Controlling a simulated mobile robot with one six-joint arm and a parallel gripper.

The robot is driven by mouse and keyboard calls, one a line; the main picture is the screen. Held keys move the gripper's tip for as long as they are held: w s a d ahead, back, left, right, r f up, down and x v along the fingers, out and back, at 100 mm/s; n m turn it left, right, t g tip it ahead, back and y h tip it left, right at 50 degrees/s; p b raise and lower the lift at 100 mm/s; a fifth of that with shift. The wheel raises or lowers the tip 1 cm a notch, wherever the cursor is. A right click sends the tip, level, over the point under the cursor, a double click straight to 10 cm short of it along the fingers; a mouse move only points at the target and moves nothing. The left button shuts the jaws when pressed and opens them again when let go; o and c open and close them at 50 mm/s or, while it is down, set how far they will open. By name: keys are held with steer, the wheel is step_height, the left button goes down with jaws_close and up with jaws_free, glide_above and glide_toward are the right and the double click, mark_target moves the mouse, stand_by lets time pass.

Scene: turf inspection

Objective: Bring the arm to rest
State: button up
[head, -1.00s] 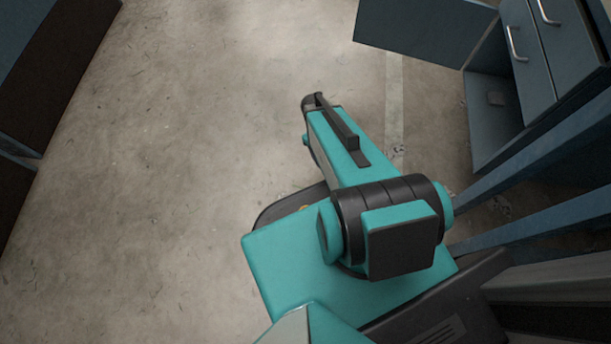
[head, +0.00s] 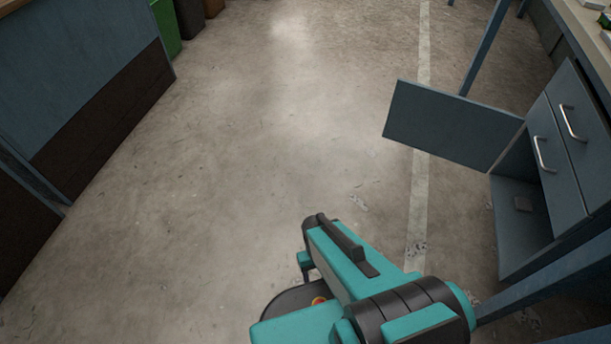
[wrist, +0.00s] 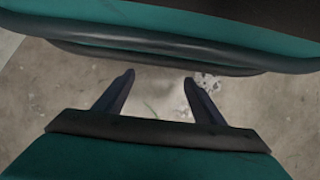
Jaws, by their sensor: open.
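My gripper (wrist: 160,88) shows in the wrist view with its two dark fingers apart and nothing between them. Bare concrete floor shows beyond the fingertips. A teal and black part of my own body fills the top of the wrist view, close to the fingers; I cannot tell whether they touch. In the head view my teal and black arm is folded over my base at the bottom, right of the middle. The fingers are hidden in the head view.
An open cabinet door (head: 452,125) juts out from a blue-grey cabinet (head: 520,225) with drawers (head: 556,150) at right. A dark-panelled blue unit (head: 85,85) stands at left. A green bin (head: 166,25) is at the back. The concrete floor (head: 250,150) between is clear.

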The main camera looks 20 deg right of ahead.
steer(key=a+r+y+p, duration=0.1)
steer(key=a+r+p, duration=0.2)
steer(key=r+p, duration=0.4)
steer(key=a+r+y+p, duration=0.1)
steer(key=a+r+p, duration=0.2)
steer(key=r+p, duration=0.35)
steer(key=d+r+h+p, duration=0.1)
steer(key=d+r+p, duration=0.2)
steer(key=r+p, duration=0.4)
steer(key=s+d+r+h+p, duration=0.1)
steer(key=d+r+p, duration=0.2)
steer(key=r+p, duration=0.4)
steer(key=shift+r+g, duration=0.3)
steer(key=shift+r, duration=0.05)
steer(key=c, duration=0.8)
steer(key=shift+d, duration=0.15)
